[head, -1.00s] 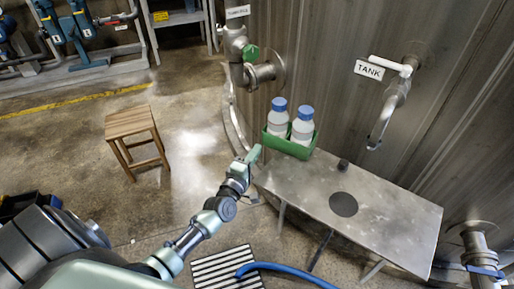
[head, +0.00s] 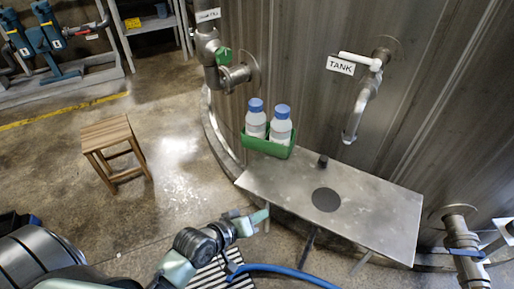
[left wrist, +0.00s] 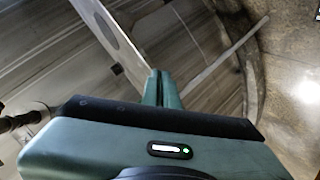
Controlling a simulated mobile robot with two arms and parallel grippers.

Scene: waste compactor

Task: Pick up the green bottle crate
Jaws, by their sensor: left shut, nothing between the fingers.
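The green bottle crate (head: 268,147) stands at the far left end of the metal table (head: 370,208), close to the tank wall. It holds two white bottles with blue caps, one on the left (head: 256,120) and one on the right (head: 280,125). My left gripper (head: 264,214) is shut and empty, in front of the table's near left edge and apart from the crate. In the left wrist view its closed fingers (left wrist: 161,88) point toward the underside region of the table (left wrist: 112,35). The crate is not visible there. My right gripper is not in view.
A white-handled tap labelled TANK (head: 358,100) hangs over the table. A small black knob (head: 323,161) and a dark disc (head: 326,200) are on the tabletop. A blue hose (head: 285,269) lies on the floor. A wooden stool (head: 112,145) stands left.

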